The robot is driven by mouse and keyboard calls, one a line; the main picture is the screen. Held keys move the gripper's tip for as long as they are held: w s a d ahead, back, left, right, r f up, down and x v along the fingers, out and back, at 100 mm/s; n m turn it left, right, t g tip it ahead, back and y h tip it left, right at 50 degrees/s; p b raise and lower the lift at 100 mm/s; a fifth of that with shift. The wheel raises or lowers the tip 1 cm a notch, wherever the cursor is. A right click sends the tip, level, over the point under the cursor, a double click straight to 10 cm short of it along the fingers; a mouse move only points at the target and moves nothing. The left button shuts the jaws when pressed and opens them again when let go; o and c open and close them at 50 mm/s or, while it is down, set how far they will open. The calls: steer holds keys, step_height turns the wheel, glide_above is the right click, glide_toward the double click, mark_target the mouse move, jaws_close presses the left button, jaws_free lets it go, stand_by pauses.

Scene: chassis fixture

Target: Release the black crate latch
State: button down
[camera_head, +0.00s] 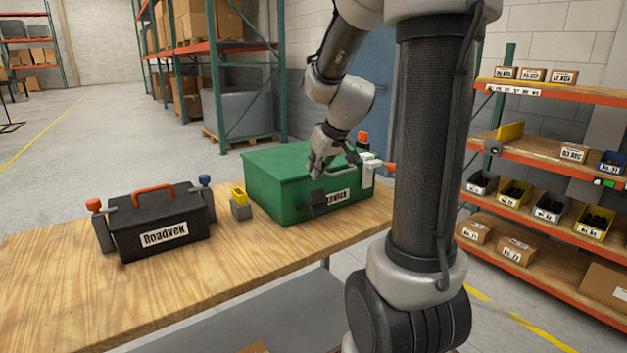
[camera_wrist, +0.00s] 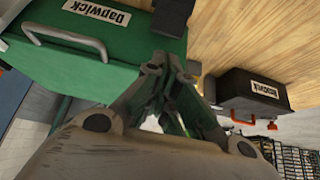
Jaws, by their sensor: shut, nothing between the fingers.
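The black crate (camera_head: 155,215), labelled Roadvek, stands on the left of the wooden workbench with its lid down and a red handle on top. A grey post with a red knob (camera_head: 94,206) stands at its left end, and one with a blue knob (camera_head: 205,181) at its right end. I cannot tell how any latch is set. My gripper (camera_head: 318,176) is shut and empty over the green crate (camera_head: 270,182), well right of the black crate. In the wrist view, the fingertips (camera_wrist: 174,65) meet in front of the green crate; the black crate (camera_wrist: 238,90) is at right, apart from them.
The green crate, labelled Dapwick, has a black plate (camera_head: 318,204) at its front and white and red parts at its right end. A grey block with a yellow top (camera_head: 239,204) stands between the crates. The bench front (camera_head: 120,305) is clear. Shelves (camera_head: 540,150) stand at right.

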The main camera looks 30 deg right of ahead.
steer(key=s+r, duration=0.2)
steer(key=s, duration=0.7)
steer(key=shift+d+r, duration=0.2)
